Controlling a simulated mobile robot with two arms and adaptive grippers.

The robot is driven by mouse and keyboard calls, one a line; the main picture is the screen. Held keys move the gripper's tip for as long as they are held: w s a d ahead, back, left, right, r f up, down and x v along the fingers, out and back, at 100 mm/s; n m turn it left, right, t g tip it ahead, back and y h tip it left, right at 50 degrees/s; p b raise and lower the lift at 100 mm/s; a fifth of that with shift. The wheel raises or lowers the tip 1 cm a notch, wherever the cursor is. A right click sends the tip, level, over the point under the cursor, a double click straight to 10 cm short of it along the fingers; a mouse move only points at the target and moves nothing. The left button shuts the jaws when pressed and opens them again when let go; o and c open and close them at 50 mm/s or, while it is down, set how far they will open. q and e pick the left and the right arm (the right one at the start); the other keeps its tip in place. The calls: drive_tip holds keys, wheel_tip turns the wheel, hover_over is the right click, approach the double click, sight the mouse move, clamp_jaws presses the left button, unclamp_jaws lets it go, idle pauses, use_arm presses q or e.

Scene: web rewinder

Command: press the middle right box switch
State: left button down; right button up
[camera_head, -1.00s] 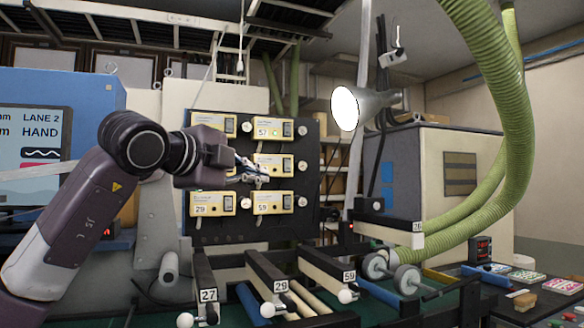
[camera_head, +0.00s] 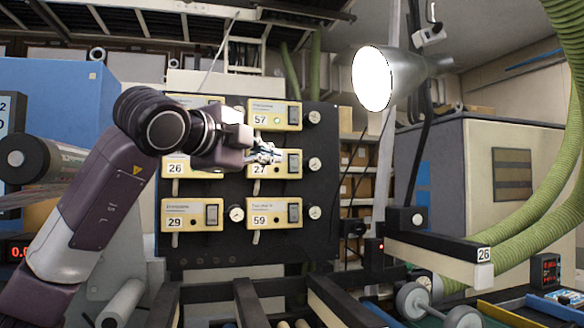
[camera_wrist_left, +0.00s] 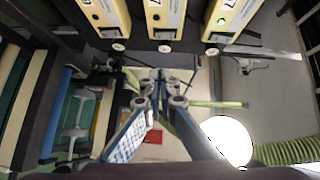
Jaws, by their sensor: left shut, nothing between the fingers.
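The middle right box (camera_head: 262,170) is a cream box labelled 27 on a black panel (camera_head: 330,180). Its dark rocker switch (camera_head: 293,163) is on the box's right side and shows clear of the gripper. My left gripper (camera_head: 274,154) is shut and empty, with its tip in front of the upper middle of this box, left of the switch. I cannot tell whether it touches the box. In the left wrist view the closed fingers (camera_wrist_left: 162,82) meet below a row of cream boxes, with the middle one (camera_wrist_left: 165,18) above them. My right gripper is not in view.
Box 57 (camera_head: 262,117) with a green light is above and box 59 (camera_head: 262,215) below. Boxes 26 (camera_head: 177,175) and 29 (camera_head: 178,222) are on the left. Round gauges, including one (camera_head: 315,164), sit beside the boxes. A lit lamp (camera_head: 373,80) is at right.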

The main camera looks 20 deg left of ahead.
use_arm(q)
drive_tip(key=p, duration=0.9)
approach(291, 167)
drive_tip(key=w+d, duration=0.1)
drive_tip(key=w, duration=0.1)
drive_tip(key=w+d, duration=0.2)
drive_tip(key=w, duration=0.1)
drive_tip(key=shift+w+d+f, duration=0.35)
drive_tip(key=shift+w+a+f, duration=0.15)
drive_tip(key=shift+w+a, duration=0.3)
drive_tip(key=shift+a, duration=0.1)
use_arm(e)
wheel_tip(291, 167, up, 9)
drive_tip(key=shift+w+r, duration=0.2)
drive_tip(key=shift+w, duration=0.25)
use_arm(q)
drive_tip(key=shift+w+d+f, duration=0.1)
drive_tip(key=shift+d, duration=0.05)
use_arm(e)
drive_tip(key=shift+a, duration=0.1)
